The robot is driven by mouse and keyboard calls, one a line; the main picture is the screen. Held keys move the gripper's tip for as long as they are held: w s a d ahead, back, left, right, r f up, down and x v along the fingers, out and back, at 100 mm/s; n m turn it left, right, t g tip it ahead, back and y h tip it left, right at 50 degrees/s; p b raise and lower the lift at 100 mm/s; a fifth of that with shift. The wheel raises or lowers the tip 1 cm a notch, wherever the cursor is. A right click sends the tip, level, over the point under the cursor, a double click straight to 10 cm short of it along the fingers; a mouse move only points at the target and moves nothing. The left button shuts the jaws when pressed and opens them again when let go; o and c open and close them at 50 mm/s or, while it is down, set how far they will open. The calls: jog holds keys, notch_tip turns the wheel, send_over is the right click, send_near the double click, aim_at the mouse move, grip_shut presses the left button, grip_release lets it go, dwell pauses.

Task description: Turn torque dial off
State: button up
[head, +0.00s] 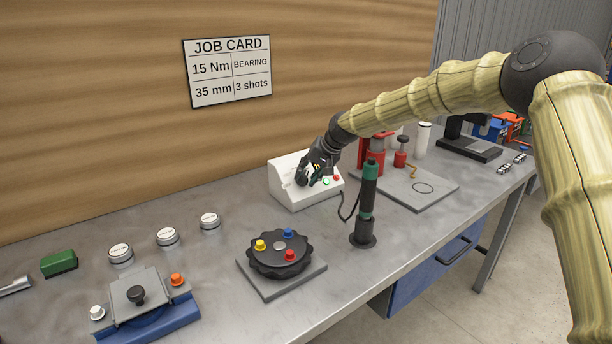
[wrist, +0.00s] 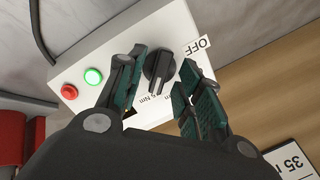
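The torque dial (wrist: 159,68) is a black knob on the sloped face of a white control box (head: 290,189). In the wrist view an OFF label (wrist: 198,46) is beside the knob, and an Nm marking is partly hidden by my fingers. The knob's pointer is not on the OFF label. My gripper (wrist: 157,88) is open, its two teal-padded fingers on either side of the knob with visible gaps. In the head view my gripper (head: 318,172) is at the box face and hides the dial.
A lit green button (wrist: 93,76) and a red button (wrist: 69,92) are on the box. A green and black power tool (head: 367,200) stands upright in front of the box. A black round fixture (head: 279,253) with coloured knobs is to its left. A job card (head: 228,71) hangs on the wall.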

jog(key=shift+x, duration=0.95)
jog(key=shift+c, duration=0.4)
grip_shut()
